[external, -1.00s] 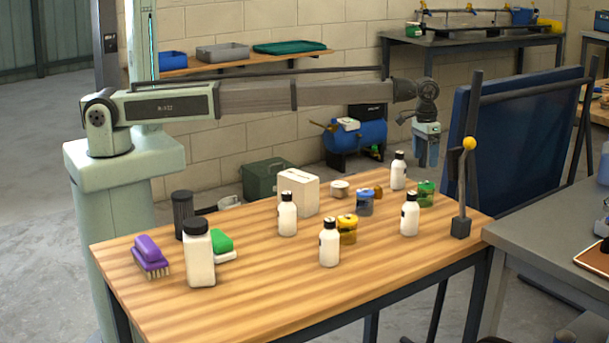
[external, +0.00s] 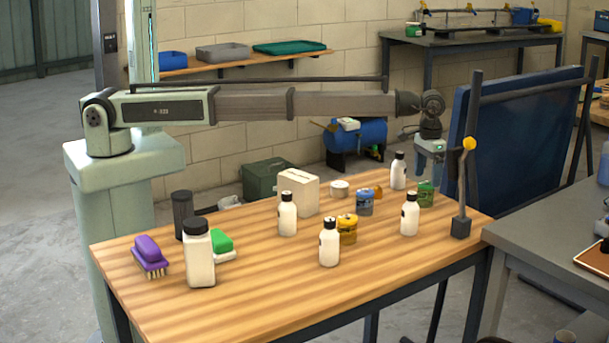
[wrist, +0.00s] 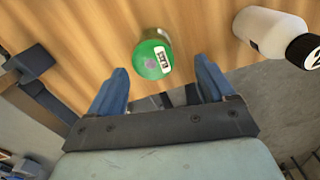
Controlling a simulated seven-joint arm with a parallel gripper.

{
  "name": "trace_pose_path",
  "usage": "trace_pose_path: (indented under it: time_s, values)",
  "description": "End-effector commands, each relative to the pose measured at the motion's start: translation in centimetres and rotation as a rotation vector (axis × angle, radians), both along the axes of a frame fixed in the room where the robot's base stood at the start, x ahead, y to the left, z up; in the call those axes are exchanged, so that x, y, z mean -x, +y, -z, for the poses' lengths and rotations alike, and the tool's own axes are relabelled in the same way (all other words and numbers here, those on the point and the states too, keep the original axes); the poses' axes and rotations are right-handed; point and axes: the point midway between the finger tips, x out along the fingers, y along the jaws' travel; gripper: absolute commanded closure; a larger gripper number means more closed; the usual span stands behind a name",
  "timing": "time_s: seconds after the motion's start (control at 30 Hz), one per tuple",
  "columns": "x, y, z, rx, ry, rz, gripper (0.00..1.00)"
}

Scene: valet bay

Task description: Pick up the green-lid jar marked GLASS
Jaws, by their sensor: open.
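The green-lid jar (external: 426,193) stands at the far right of the wooden table, between two white bottles. In the wrist view its round green lid (wrist: 151,62) carries a small white label whose text I cannot read with certainty. My gripper (external: 432,172) is above this jar, apart from it, pointing down. In the wrist view the two blue fingers of my gripper (wrist: 160,70) are spread wide with nothing held, and the lid shows in the gap near their tips.
White bottles with black caps (external: 398,171) (external: 410,215) stand close behind and in front of the jar; one (wrist: 270,35) shows right in the wrist view. A blue jar (external: 365,202) and yellow jar (external: 347,229) stand left. A yellow-knobbed post (external: 461,195) rises at right.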

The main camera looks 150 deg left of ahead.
Motion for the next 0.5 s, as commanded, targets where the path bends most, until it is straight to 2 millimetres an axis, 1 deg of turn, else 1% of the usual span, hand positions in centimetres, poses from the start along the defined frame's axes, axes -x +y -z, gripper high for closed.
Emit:
trace_pose_path:
  time_s: [0.03,0.1,0.27,0.37,0.5]
  values:
    - [0.0,0.0,0.6,0.001,0.000,0.000,0.18]
    - [0.0,0.0,1.0,0.000,0.000,0.000,0.18]
    - [-0.1,-0.1,1.7,-0.001,0.000,0.000,0.18]
    - [-0.3,-0.4,2.6,0.000,0.000,0.000,0.18]
    - [-0.7,-0.8,4.3,0.001,0.000,0.001,0.18]
